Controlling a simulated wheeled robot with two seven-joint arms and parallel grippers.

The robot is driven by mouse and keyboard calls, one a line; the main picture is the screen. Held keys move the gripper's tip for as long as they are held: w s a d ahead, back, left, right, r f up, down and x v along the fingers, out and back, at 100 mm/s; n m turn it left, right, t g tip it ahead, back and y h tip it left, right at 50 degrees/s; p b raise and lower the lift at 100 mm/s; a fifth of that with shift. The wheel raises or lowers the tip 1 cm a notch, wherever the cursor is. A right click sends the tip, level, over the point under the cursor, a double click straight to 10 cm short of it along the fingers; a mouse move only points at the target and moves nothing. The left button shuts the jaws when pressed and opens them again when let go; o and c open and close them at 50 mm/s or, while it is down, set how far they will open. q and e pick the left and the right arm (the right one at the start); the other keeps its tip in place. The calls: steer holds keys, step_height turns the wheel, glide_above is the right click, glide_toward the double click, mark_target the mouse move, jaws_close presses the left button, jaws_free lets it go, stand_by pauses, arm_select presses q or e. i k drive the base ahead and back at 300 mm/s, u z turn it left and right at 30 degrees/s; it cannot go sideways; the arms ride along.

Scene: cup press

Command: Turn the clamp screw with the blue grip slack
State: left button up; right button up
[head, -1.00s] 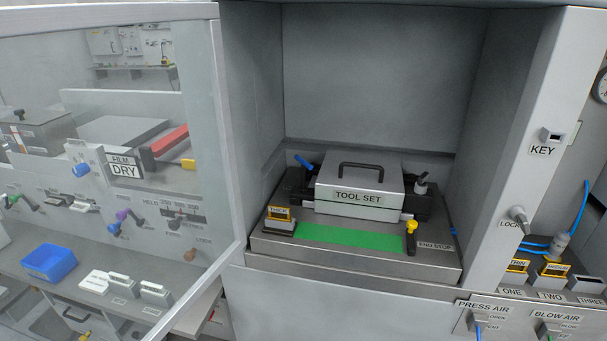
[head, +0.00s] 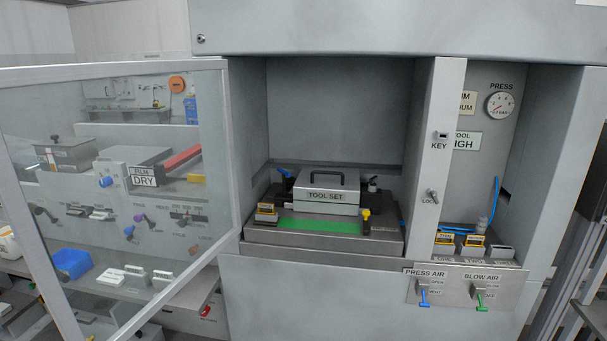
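The clamp screw with the blue grip (head: 286,172) stands at the back left of the tool set inside the press bay. Its blue grip points up and to the left; whether the screw is tight or slack I cannot tell. The grey tool set (head: 327,196), with a black handle on top, sits on the press bed (head: 390,232). A second clamp with a dark grip (head: 372,186) stands at the tool set's back right. Neither of my grippers is in view.
A clear guard door (head: 232,160) stands open on the left, in front of a bench with a blue bin (head: 72,263). A yellow-topped end stop (head: 365,214) is at the bed's right. Air levers (head: 423,298) and a lock (head: 432,196) are further right.

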mark_target(285, 173)
steer(key=z, duration=0.45)
steer(key=i, duration=0.95)
steer(key=u, duration=0.5)
steer(key=i, duration=0.75)
steer(key=u, duration=0.75)
